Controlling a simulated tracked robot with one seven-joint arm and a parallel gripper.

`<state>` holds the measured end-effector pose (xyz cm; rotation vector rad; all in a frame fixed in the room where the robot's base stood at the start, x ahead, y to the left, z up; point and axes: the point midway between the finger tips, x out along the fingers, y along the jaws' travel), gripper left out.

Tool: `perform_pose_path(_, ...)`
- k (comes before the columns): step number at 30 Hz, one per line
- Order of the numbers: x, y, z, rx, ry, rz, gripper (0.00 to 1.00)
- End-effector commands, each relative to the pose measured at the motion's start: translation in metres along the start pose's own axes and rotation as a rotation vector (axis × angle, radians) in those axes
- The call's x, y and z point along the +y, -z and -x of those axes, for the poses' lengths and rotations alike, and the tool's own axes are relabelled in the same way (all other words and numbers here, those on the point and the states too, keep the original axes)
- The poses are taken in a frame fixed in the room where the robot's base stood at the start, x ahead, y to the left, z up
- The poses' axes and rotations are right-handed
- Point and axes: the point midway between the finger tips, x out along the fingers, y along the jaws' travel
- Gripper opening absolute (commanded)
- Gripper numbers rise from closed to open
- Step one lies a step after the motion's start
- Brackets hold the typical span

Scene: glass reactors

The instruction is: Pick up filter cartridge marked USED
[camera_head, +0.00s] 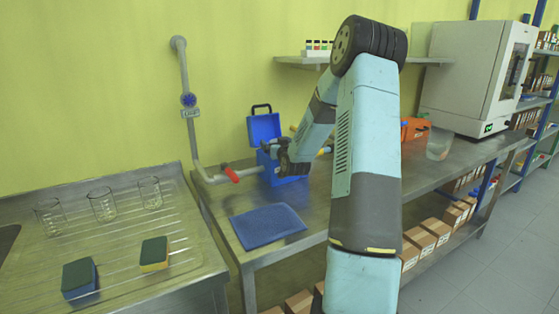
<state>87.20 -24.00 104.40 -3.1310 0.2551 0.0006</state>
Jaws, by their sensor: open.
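No filter cartridge with a readable USED mark can be made out. A blue box (272,172) with its lid (264,128) raised stands on the metal table against the wall. My gripper (284,157) is small and dark in the body camera view, in front of the box and over its opening. It is open, and nothing shows held in it. My wrist and forearm hide much of the box and its inside. Small yellowish and grey parts show beside my wrist, too small to identify.
A blue mat (267,226) lies on the table (325,205) in front of the box. A pipe with a red valve handle (231,175) is left of it. An orange case (414,128), a clear beaker (438,143) and a white oven (475,75) stand right. Sponges and glasses occupy the left drainboard.

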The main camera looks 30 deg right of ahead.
Motion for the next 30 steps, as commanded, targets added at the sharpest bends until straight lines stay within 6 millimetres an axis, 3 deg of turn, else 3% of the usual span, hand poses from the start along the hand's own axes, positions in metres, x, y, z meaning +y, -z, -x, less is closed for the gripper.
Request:
perform_pose_path(8,0.0003,0.0001,-0.0019,0.000,0.000,0.000,0.99)
perform_pose_path(30,0.0007,-0.0001,-0.0016,-0.001,-0.001,0.000,0.28)
